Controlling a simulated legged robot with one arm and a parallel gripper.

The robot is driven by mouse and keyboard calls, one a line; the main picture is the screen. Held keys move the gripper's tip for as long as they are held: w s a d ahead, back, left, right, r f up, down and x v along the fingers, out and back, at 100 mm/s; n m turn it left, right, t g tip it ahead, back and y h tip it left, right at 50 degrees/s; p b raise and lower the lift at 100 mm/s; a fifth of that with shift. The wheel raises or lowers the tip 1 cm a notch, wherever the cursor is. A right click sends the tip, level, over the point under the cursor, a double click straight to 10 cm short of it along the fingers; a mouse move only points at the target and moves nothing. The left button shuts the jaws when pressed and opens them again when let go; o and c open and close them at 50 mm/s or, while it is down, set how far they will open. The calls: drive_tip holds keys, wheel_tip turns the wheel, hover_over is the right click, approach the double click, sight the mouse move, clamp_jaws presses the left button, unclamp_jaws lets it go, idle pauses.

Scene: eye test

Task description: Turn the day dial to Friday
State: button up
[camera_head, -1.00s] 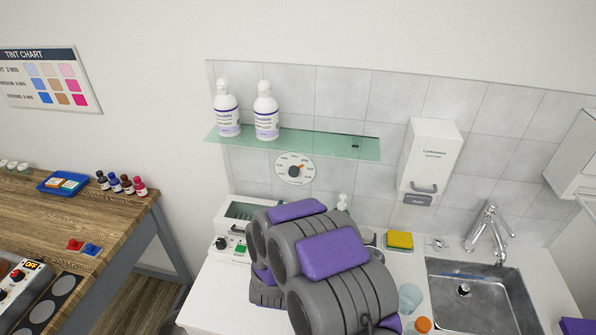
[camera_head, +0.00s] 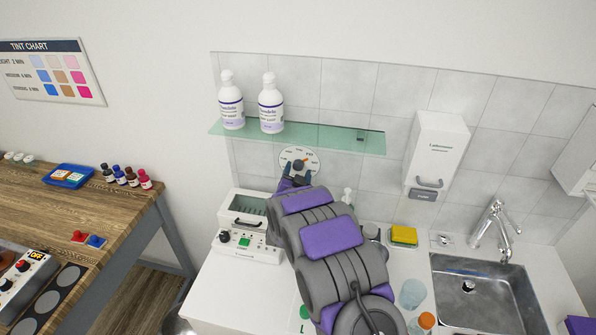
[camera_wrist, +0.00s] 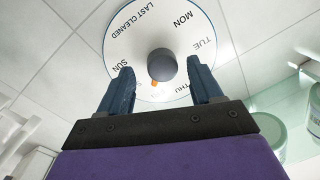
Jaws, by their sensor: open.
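The day dial is a white round disc (camera_head: 287,155) on the tiled wall below the glass shelf. In the wrist view the disc (camera_wrist: 135,38) shows LAST CLEANED, MON, TUE, THU and SUN; other labels are hidden by my gripper. Its dark grey knob (camera_wrist: 160,65) has an orange pointer (camera_wrist: 154,83), which points down and slightly left in that view, towards a part of the disc where I cannot read a label. My gripper (camera_wrist: 160,67) is open, one blue finger on each side of the knob with a gap to both. It also shows at the dial in the head view (camera_head: 298,173).
A glass shelf (camera_head: 340,138) with two pump bottles (camera_head: 231,103) is just above the dial. A white box device (camera_head: 245,222) stands below left on the counter. A wall dispenser (camera_head: 436,150), a yellow sponge (camera_head: 404,235) and a sink (camera_head: 480,290) are to the right.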

drive_tip(key=shift+w+a, duration=0.15)
drive_tip(key=shift+w, duration=0.6)
drive_tip(key=shift+d, duration=0.2)
drive_tip(key=shift+c, duration=1.2)
drive_tip(key=c, duration=0.8)
drive_tip(key=shift+a+r+n+p, duration=0.1)
drive_tip(key=shift+r+n+p, duration=0.05)
drive_tip(key=shift+n+p, duration=1.05)
